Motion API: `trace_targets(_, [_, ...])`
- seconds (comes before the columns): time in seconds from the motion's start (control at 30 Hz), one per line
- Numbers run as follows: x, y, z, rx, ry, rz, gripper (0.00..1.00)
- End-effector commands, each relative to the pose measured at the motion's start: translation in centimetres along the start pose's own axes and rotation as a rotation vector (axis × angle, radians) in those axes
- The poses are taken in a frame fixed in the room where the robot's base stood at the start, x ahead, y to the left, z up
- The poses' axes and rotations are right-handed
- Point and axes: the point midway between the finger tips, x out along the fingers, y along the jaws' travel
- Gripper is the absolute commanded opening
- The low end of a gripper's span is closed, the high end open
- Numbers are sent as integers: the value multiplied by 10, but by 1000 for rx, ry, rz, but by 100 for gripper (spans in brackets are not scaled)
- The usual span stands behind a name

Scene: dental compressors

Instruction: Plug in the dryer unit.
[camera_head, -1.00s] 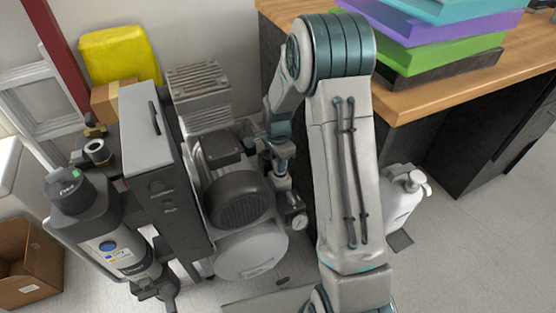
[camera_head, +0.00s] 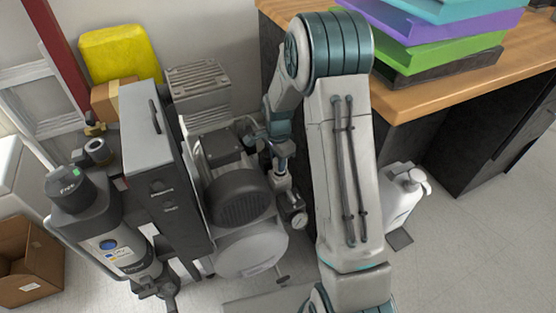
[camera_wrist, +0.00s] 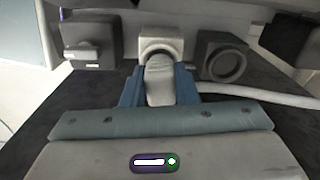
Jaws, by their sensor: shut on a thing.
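The dryer unit (camera_head: 118,247) is likely the dark cylinder with a white and blue label at the lower left in the head view. In the wrist view my gripper (camera_wrist: 158,88) has its blue fingers shut on a pale grey plug (camera_wrist: 159,82). The plug's far end meets or overlaps a light round socket (camera_wrist: 160,46); I cannot tell how deep it sits. A white cable (camera_wrist: 255,93) runs off to the right. In the head view my gripper (camera_head: 256,138) is beside the compressor, and the plug is too small or hidden to make out.
Dark boxes flank the light socket: the left one (camera_wrist: 90,42) carries a grey fitting, the right one (camera_wrist: 223,57) has a round opening. The compressor (camera_head: 240,195) and a tall dark cabinet (camera_head: 150,140) stand close to my arm. A wooden desk (camera_head: 440,92) is at the right.

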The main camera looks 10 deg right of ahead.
Motion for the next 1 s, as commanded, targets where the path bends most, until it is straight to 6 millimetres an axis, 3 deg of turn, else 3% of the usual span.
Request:
trace_targets(0.53, [20,0,0,-1,0,1,4])
trace_targets(0.57, [19,0,0,-1,0,0,30])
trace_targets(0.63, [18,0,0,-1,0,0,49])
trace_targets(1.0, [13,0,0,0,0,-1,52])
